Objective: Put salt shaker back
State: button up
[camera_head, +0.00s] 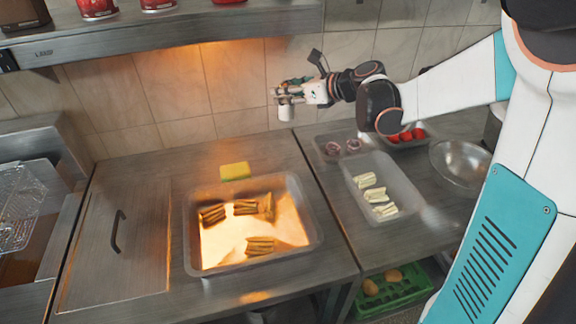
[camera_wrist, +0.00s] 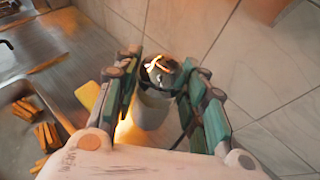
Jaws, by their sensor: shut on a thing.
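The salt shaker (camera_wrist: 150,108) is a pale cylinder with a shiny metal top, seen between the fingers in the wrist view. It also shows in the head view (camera_head: 285,110), hanging below the fingers. My gripper (camera_head: 283,93) is shut on it and holds it in the air above the back of the counter, in front of the tiled wall. In the wrist view, the green fingers of my gripper (camera_wrist: 163,85) stand on both sides of the shaker. The shaker looks roughly upright in the head view.
A metal shelf (camera_head: 180,32) with red cans (camera_head: 98,8) runs along the wall at upper left. Below are a tray (camera_head: 190,240) of fries, a yellow sponge (camera_head: 235,171), a tub (camera_head: 405,185) of pale sticks and a metal bowl (camera_head: 462,162).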

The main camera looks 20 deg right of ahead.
jog(key=shift+r, duration=0.5)
notch_tip(320, 180, down, 20)
jog(key=b, duration=0.7)
jog(key=shift+r, duration=0.2)
jog(key=shift+f, duration=0.15)
jog(key=o, duration=1.2)
jog(key=shift+r, duration=0.25)
jog(key=p+v, duration=0.3)
jog(key=v, duration=0.9)
jog(key=shift+s+f, duration=0.2)
